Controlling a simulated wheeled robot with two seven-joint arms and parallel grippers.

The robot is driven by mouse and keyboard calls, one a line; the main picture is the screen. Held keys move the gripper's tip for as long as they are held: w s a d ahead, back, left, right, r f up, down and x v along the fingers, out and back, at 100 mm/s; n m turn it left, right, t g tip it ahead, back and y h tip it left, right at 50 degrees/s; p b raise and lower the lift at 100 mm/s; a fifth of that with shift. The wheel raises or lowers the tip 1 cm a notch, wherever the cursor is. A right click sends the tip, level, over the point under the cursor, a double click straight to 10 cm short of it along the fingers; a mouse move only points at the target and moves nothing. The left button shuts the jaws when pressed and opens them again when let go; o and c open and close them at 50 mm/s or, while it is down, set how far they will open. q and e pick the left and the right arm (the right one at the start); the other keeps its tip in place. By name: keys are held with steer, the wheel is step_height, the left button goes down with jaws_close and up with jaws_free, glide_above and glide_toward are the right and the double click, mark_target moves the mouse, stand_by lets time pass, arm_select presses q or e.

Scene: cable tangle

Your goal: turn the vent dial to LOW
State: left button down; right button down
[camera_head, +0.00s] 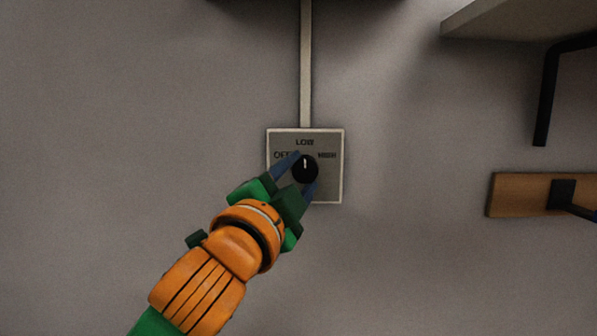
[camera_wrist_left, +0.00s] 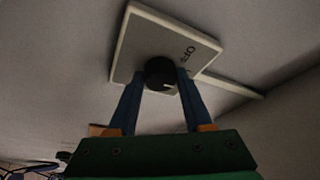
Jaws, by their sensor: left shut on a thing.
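The vent dial (camera_head: 305,169) is a round black knob on a square grey wall plate (camera_head: 332,190) with a pale rim. The plate is marked OFF at left, LOW at top and HIGH at right. The dial's white mark points up, toward LOW. My left gripper (camera_head: 304,171) reaches in from the lower left, its blue fingers on either side of the knob and shut on it. In the left wrist view the knob (camera_wrist_left: 160,72) sits between the fingertips, with OFF readable on the plate (camera_wrist_left: 133,40). My right gripper is not in view.
A pale conduit (camera_head: 306,65) runs up the wall from the plate. A shelf with a black bracket (camera_head: 545,95) is at the upper right, and a wooden board (camera_head: 520,195) with a dark fitting is at the right. The wall around the plate is clear.

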arm_select(q)
steer(key=shift+r, duration=0.1)
stand_by(0.3)
steer(key=c, duration=0.5)
jaws_free()
steer(key=shift+o, duration=0.9)
steer(key=shift+w, duration=0.1)
steer(key=b+v, duration=0.3)
steer(key=v, duration=0.4)
